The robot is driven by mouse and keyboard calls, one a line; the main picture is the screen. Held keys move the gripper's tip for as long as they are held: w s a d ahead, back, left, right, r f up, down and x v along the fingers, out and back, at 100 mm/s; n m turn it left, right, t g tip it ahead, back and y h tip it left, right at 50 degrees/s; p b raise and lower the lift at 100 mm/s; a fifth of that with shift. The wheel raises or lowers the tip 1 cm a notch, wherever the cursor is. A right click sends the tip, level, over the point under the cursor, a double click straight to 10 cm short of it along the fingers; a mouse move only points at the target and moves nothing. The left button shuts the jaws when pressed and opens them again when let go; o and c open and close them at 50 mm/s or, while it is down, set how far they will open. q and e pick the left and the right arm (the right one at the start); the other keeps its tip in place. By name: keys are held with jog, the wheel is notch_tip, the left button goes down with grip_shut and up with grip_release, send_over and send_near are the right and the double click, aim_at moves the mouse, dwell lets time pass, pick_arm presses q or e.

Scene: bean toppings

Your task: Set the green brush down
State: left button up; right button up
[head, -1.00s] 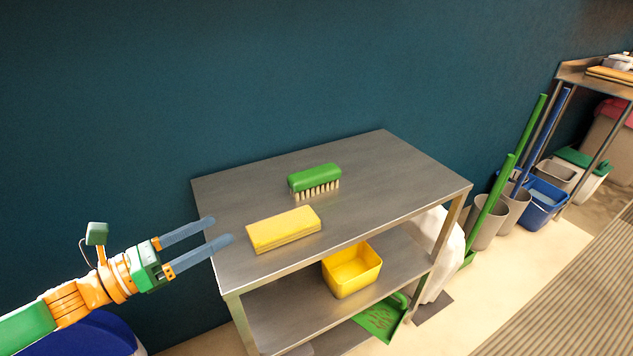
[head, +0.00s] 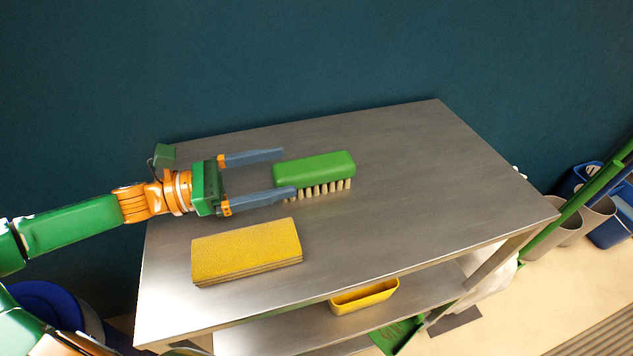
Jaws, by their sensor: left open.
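The green brush (head: 318,168) rests bristles down on the steel table top (head: 420,180), toward its back middle. My left gripper (head: 290,172) is open, its two blue-grey fingers pointing right at the brush's left end. The near fingertip overlaps the brush's lower left corner in the head view. I cannot tell whether the fingers touch it. My right gripper is not in view.
A yellow sponge block (head: 246,250) lies on the table in front of the left gripper. A yellow bin (head: 364,296) stands on the lower shelf. The table's right side is clear. Grey buckets (head: 560,222) stand on the floor at right.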

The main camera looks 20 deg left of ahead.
aim_at(318, 168)
pick_arm(q)
jog(key=shift+w+d+f, duration=0.1)
jog(key=shift+w+f, duration=0.05)
jog(key=shift+f, duration=0.8)
jog(key=shift+x, duration=0.85)
jog(key=shift+w+d+r, duration=0.2)
jog(key=shift+w+d, duration=0.05)
jog(key=p+x, duration=0.2)
jog(key=x, duration=0.2)
jog(key=shift+w+d+r, duration=0.2)
jog(key=shift+w+d, duration=0.1)
jog(key=shift+w+d+f, duration=0.1)
jog(key=shift+d+f, duration=0.1)
jog(key=shift+d, duration=0.05)
grip_shut()
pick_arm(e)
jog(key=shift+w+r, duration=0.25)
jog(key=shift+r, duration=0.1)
